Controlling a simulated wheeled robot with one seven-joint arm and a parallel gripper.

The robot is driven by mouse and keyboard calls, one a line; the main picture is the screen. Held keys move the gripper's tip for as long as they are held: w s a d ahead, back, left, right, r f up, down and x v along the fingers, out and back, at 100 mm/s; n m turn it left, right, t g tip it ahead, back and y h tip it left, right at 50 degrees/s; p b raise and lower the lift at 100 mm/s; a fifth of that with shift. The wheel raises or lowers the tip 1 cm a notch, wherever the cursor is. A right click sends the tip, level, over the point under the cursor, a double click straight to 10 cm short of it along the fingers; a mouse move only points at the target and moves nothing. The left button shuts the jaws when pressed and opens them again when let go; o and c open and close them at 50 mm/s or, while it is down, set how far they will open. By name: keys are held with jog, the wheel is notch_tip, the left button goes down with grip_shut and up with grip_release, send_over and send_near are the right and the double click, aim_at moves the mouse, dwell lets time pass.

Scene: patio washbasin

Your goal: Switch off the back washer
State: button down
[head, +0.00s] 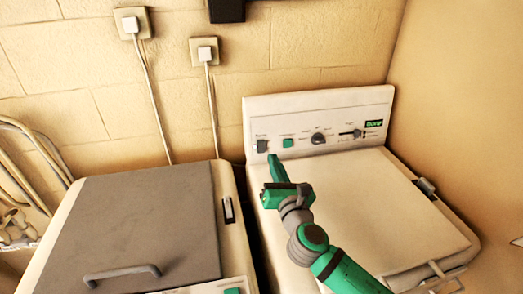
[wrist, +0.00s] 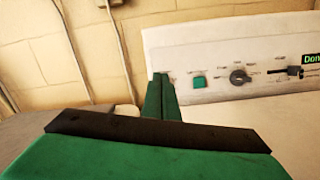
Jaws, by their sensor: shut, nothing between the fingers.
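The back washer (head: 355,185) is the white machine on the right, with an upright control panel (head: 375,104) along its rear. In the wrist view the fingers (wrist: 161,95) stand left of the green square (wrist: 199,84) and mostly hide the dark switch. I cannot tell whether the tips touch the panel.
A round knob (head: 318,138) and a slider (head: 357,133) lie farther right on the panel. A second machine with a grey lid (head: 140,225) stands at the left. Two wall plugs (head: 130,24) (head: 205,53) have cords hanging down. Hoses (head: 35,140) are at the far left.

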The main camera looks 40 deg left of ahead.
aim_at(263, 144)
jog(key=f+n, duration=0.2)
jog(key=f, duration=0.1)
jog(key=f+n+g+h, duration=0.1)
jog(key=shift+w+d+f, duration=0.2)
jog(key=shift+w+f, duration=0.15)
jog(key=shift+f, duration=0.05)
jog(key=x, duration=1.3)
jog(key=shift+w+a, duration=0.2)
jog(key=shift+w, duration=0.05)
jog(key=shift+w+a, duration=0.15)
jog(key=shift+w+a+r, duration=0.1)
jog(key=shift+r, duration=0.05)
